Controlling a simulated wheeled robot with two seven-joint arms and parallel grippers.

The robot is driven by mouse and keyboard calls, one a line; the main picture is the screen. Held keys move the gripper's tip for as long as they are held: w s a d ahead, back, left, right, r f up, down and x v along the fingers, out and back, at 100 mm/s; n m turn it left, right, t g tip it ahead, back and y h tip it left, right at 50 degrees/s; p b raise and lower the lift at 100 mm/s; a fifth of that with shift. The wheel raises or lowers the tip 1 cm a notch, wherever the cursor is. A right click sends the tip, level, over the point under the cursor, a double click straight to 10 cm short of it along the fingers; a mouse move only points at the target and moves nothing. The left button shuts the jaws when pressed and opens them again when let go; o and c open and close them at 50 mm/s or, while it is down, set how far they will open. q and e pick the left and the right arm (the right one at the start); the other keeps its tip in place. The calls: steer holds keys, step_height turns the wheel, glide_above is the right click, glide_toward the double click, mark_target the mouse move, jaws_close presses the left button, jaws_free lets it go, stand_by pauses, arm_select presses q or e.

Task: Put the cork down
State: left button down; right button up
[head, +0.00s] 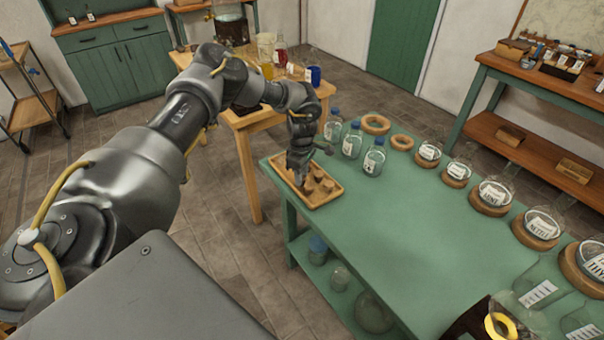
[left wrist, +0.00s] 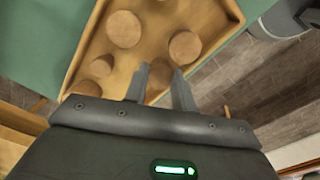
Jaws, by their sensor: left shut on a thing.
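A wooden tray (head: 325,200) with several brown corks (head: 322,183) sits at the left end of the green table. The tray also shows in the left wrist view (left wrist: 90,47), with round cork ends such as one cork (left wrist: 185,47) beyond the fingers. My left gripper (head: 300,178) points down over the tray's left part. In the left wrist view, my left gripper (left wrist: 160,86) is shut on a cork (left wrist: 158,77) between its two fingers, low over the tray. Whether this cork touches the tray floor I cannot tell. My right gripper is not in view.
Blue-capped bottles (head: 373,160) stand just right of the tray. Cork rings (head: 375,124) and labelled round flasks (head: 494,192) line the table's far edge. The green table's middle (head: 400,220) is clear. A wooden table (head: 255,118) with glassware stands behind my left arm.

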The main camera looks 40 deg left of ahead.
arm_select(q)
steer(key=shift+f, duration=0.15)
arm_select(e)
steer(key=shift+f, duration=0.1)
arm_select(q)
steer(key=c, duration=1.3)
jaws_free()
steer(key=shift+o, duration=0.8)
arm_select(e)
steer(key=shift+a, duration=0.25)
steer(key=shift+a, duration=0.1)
arm_select(q)
step_height(320, 180, up, 12)
steer(key=b, duration=0.2)
steer(key=shift+r, duration=0.2)
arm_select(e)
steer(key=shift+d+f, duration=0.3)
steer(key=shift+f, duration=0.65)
